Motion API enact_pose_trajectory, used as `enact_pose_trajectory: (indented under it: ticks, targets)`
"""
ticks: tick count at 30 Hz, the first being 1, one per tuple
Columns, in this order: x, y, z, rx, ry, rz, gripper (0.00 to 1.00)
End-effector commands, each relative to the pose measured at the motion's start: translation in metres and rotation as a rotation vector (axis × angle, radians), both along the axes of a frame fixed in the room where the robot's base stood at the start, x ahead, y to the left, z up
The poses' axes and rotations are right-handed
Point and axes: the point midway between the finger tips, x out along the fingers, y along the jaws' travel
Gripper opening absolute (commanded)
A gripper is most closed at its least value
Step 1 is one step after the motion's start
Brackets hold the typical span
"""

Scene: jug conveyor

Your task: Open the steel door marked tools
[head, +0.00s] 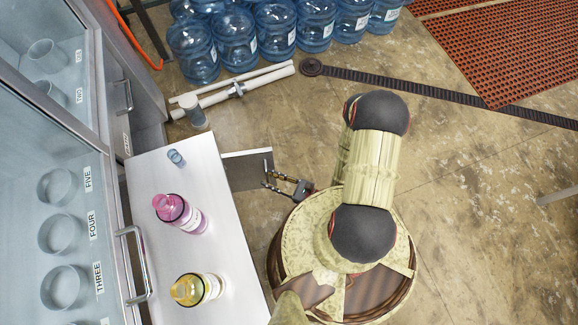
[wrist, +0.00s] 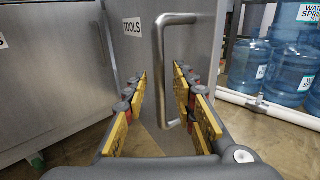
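The steel door marked TOOLS (wrist: 198,45) fills the middle of the wrist view, with its label at the upper left and an upright bar handle (wrist: 161,60). It appears swung out; in the head view a grey panel that looks like this door (head: 240,171) juts from the counter's right edge. My gripper (wrist: 160,73) is open, with one finger on each side of the handle as seen from the wrist. I cannot tell whether either finger touches it. In the head view my gripper (head: 267,180) is at the panel's outer end.
The white counter (head: 165,160) holds a pink bottle (head: 182,213), a yellow bottle (head: 196,289) and a small blue cup (head: 175,157). Blue water jugs (head: 235,42) and white pipes (head: 240,88) lie beyond the panel.

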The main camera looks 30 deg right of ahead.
Motion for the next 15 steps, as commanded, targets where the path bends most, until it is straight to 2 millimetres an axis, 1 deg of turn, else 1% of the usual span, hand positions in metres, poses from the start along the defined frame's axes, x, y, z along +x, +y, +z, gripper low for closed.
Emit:
enact_pose_trajectory:
  ticks: [1,15]
  targets:
    - [-0.003,-0.004,0.0,0.0,0.001,-0.006,0.27]
    - [-0.034,-0.031,0.0,0.0,-0.001,-0.007,0.27]
